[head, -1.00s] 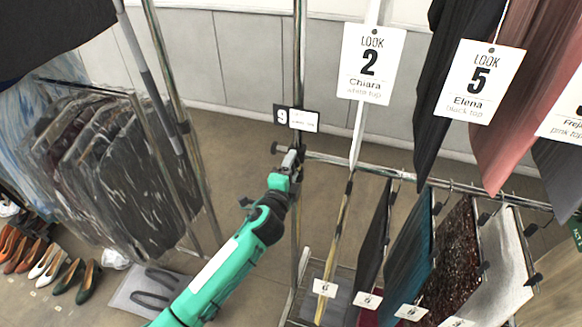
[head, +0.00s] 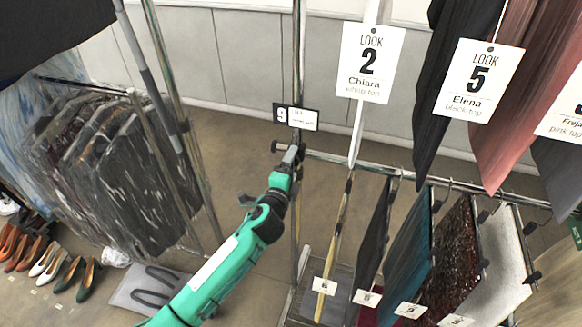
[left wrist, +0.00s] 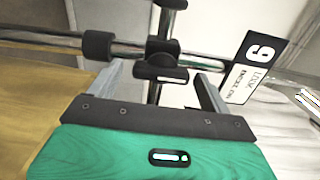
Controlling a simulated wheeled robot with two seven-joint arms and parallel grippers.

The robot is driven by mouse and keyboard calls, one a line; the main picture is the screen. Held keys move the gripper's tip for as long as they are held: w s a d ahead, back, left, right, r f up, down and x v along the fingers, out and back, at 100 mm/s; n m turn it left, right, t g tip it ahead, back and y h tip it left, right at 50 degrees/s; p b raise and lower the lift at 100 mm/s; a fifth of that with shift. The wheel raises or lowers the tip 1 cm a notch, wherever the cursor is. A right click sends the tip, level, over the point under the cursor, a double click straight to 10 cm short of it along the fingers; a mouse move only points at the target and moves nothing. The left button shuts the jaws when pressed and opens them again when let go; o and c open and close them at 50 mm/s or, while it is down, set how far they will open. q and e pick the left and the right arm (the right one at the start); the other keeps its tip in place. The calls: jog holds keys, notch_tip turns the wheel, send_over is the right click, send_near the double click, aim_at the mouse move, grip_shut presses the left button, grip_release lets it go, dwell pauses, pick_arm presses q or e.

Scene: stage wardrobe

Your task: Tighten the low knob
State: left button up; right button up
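A black knob (left wrist: 160,73) with a flat bar-like face sits on the clamp where the horizontal rail meets the upright post, in the left wrist view. My left gripper (left wrist: 160,88) points at it, with its two grey fingers apart, one on each side of the knob's lower part. I cannot tell whether either finger touches it. In the head view my left gripper (head: 292,154) is at the rail joint on the chrome post (head: 299,65), and hides most of the knob there. My right gripper is in neither view.
A number 9 tag (head: 296,117) hangs just above the joint. Hangers with garments (head: 420,245) fill the rail to the right. Bagged clothes (head: 130,180) hang at the left, with shoes (head: 50,265) on the floor. Look cards (head: 370,62) hang at upper right.

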pick_arm(q)
jog(key=b+v, duration=0.3)
jog(key=v, duration=1.1)
jog(key=shift+b, duration=0.3)
jog(key=shift+w, duration=0.1)
